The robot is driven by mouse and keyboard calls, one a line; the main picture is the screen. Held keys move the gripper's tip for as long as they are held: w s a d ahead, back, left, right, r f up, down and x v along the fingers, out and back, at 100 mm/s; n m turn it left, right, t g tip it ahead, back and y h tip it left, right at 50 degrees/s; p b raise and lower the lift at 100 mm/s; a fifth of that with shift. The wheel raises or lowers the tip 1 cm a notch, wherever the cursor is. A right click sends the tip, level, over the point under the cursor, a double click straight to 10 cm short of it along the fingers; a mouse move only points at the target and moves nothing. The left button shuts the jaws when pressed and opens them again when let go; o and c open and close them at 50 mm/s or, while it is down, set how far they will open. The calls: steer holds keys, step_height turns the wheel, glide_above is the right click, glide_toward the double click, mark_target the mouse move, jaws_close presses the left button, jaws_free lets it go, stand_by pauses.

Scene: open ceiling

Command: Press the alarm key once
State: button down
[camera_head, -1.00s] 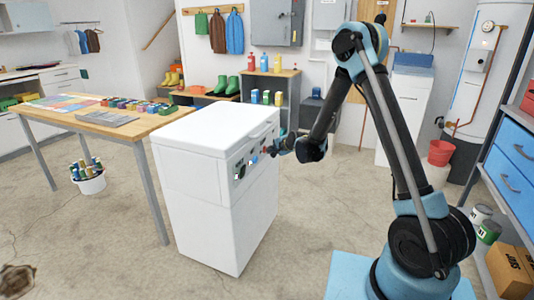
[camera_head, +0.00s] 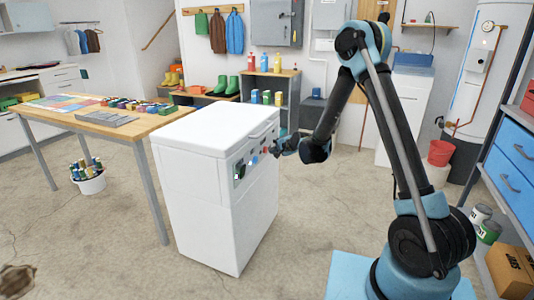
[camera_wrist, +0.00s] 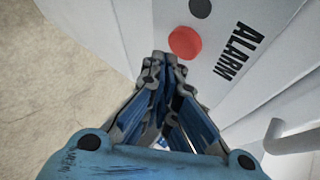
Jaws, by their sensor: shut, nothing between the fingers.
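The alarm key is a round red button (camera_wrist: 185,43) on a pale panel, with the printed word ALARM (camera_wrist: 236,50) beside it in the wrist view. In the head view the key (camera_head: 264,150) is a small red spot at the right end of the control panel on the white cabinet (camera_head: 215,190). My gripper (camera_wrist: 165,62) is shut and empty. Its tips appear just below the red key in the wrist view and do not cover it. In the head view my gripper (camera_head: 277,149) is just right of the panel, with a small gap apparent.
A dark button (camera_wrist: 201,8) sits beside the red one. A light handle (camera_wrist: 290,138) juts out at the lower right of the wrist view. A wooden-topped table (camera_head: 130,128) stands left of the cabinet. The concrete floor (camera_head: 300,230) in front is clear.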

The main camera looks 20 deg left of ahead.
steer(key=shift+s+d, duration=0.2)
steer(key=shift+d, duration=2.3)
